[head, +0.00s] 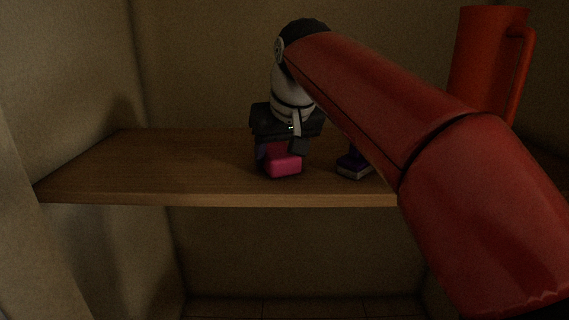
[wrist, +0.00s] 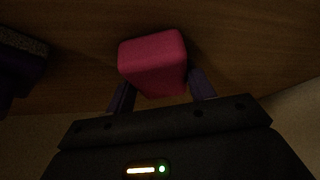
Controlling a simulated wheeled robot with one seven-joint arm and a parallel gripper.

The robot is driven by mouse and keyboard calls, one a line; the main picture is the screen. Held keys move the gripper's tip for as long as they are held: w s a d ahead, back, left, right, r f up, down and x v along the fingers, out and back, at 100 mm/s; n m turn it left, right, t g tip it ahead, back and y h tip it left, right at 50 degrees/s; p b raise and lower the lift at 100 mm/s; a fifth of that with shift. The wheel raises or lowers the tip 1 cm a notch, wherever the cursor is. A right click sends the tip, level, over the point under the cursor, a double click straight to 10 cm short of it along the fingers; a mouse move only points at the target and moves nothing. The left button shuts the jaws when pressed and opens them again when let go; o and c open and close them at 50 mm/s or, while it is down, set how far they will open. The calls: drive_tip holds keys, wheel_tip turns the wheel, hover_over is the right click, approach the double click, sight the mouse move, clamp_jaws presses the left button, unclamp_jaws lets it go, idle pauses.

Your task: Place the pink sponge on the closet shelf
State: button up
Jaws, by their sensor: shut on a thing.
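The pink sponge (head: 284,163) is a small block at the wooden closet shelf (head: 160,165), near its front middle. My gripper (head: 277,153) reaches down from above and is shut on the sponge. In the wrist view the sponge (wrist: 153,62) sits between the two fingers of my gripper (wrist: 160,92), with the wooden surface right behind it. The sponge looks at or very close to the shelf top; I cannot tell whether it touches. Its far side is hidden.
A dark purple block with a grey face (head: 352,166) stands on the shelf to the right; it shows at the left edge in the wrist view (wrist: 20,60). A red-orange pitcher-like object (head: 485,60) stands at the back right. The shelf's left part is clear.

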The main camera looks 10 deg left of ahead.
drive_tip(key=shift+f, duration=0.1)
drive_tip(key=o, duration=1)
